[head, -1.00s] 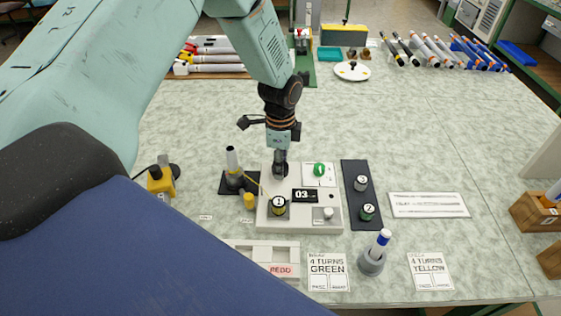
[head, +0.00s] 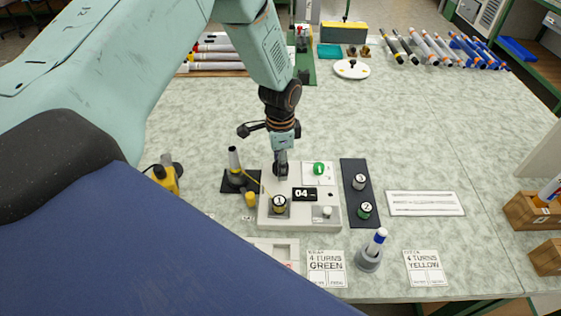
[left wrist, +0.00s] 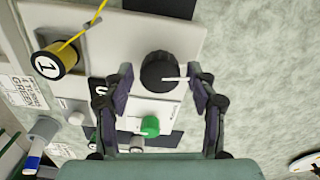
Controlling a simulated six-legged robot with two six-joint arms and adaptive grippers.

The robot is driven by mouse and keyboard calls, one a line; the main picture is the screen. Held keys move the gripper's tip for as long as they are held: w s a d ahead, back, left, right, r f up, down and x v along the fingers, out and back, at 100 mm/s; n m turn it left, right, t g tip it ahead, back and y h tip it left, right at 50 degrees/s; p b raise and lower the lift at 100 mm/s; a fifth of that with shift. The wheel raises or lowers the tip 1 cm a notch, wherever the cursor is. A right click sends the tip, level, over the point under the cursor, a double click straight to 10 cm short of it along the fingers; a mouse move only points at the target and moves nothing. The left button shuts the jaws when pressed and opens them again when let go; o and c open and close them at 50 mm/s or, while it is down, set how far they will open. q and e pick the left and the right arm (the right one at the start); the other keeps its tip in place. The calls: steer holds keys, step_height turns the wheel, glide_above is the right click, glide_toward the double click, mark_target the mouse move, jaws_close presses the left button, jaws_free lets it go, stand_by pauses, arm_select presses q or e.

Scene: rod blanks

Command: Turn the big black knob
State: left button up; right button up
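The big black knob (left wrist: 158,72) is on the white panel and has a white pointer line directed to the right in the left wrist view. My left gripper (left wrist: 161,77) is open, with one finger on either side of the knob and visible gaps between. In the head view my left gripper (head: 281,170) points down at the panel's back left corner and largely hides the knob. The white panel (head: 300,222) has a counter (head: 305,194) reading 04, a green knob (head: 319,169) and a small white knob (head: 327,211). My right gripper is not in view.
A yellow spool marked 1 (head: 279,204) sits on the panel, with a yellow strand to a grey post (head: 235,162). A dark mat (head: 353,217) holds spools 2 and 3. Cards reading 4 turns green (head: 325,262) and 4 turns yellow (head: 426,262) lie in front.

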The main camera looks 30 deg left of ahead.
arm_select(q)
steer(key=shift+w+r, duration=0.1)
steer(key=shift+r, duration=0.3)
step_height(320, 180, up, 11)
stand_by(0.4)
steer(key=shift+r, duration=0.1)
